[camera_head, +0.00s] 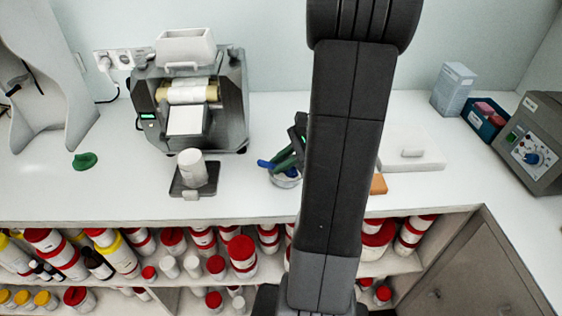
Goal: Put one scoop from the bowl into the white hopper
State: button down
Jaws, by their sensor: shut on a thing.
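The white hopper (186,48) sits on top of the grey mill (232,95) at the back left. A small pale bowl (287,182) stands on the counter left of my arm, its right side hidden behind the arm. My gripper (284,160), with dark green fingers, is just above the bowl and partly hidden. It is shut on a blue scoop (265,164), of which only a part shows at the left. Whether the scoop holds anything cannot be seen.
A white jar (192,167) stands on a dark scale (180,185) before the mill. A green item (84,160) lies at the left. An orange block (378,184) and a white slab (425,158) lie right of my arm. A grey device (530,150) stands far right.

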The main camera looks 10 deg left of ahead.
jog(key=shift+f, duration=0.1)
notch_tip(320, 180, up, 8)
jog(key=p, duration=0.7)
jog(key=shift+f, duration=0.1)
jog(key=shift+w, duration=0.1)
dwell(0.7)
jog(key=shift+w+f, duration=0.15)
jog(key=shift+w, duration=0.2)
jog(key=w+d+f+m+t+h, duration=0.2)
jog(key=w+d+m+t, duration=0.4)
jog(key=w+m, duration=0.3)
jog(key=w+d+f+m+t+h, duration=0.2)
jog(key=w+d+m+t+h, duration=0.2)
jog(key=w+m, duration=0.5)
jog(key=w+d+t, duration=0.1)
jog(key=d+t, duration=0.1)
jog(key=d, duration=0.1)
jog(key=shift+d+h, duration=0.15)
jog(key=shift+h, duration=0.15)
